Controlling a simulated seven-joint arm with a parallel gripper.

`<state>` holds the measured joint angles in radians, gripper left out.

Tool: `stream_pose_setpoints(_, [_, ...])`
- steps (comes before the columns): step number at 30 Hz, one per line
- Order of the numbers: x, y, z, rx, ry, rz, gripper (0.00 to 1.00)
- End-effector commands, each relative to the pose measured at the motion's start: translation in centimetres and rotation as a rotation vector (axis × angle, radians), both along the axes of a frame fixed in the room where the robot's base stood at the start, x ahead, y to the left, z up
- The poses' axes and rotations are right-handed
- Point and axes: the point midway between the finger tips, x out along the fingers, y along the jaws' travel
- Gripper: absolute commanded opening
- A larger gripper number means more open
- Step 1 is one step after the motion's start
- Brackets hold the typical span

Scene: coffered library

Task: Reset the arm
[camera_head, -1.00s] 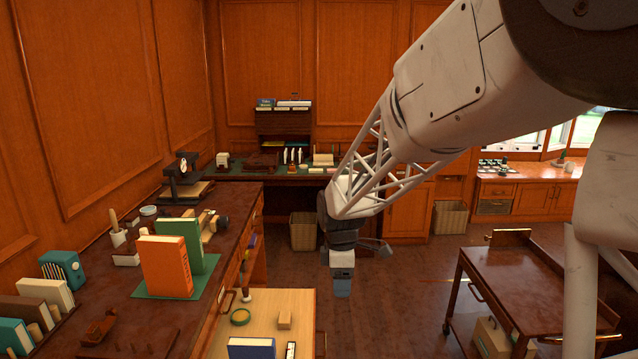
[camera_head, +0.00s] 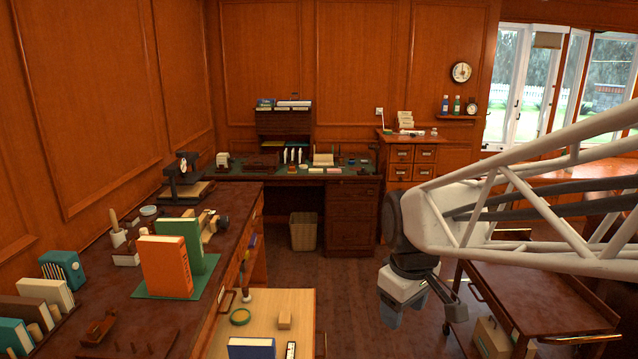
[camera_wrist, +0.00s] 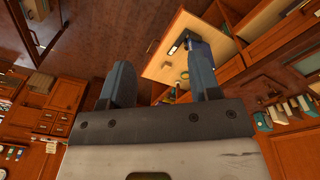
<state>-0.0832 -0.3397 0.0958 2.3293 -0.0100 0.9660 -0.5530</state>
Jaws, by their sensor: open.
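My gripper (camera_head: 422,312) hangs at the right of the head view, over the floor between the long desk and the wheeled cart. Its fingers point down and stand apart. In the wrist view my gripper (camera_wrist: 162,85) shows two blue-grey fingers spread wide, with nothing between them. Beyond the fingers lie the dark floor and the open light-wood drawer (camera_wrist: 168,62). My arm reaches in from the right edge of the head view and hides part of the cart and the right-hand counter.
The wooden cart (camera_head: 530,300) stands right, close to my gripper. Floor (camera_head: 345,290) between them is clear.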

Motion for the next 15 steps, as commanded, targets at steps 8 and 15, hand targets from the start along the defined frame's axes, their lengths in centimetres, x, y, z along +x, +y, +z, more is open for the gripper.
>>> stream_pose_setpoints(8, [-5.5,-1.8,0.6,0.028,-0.055,-0.245,0.57])
stream_pose_setpoints(15, [-10.0,-3.0,0.5,0.06,-0.1,-0.454,0.57])
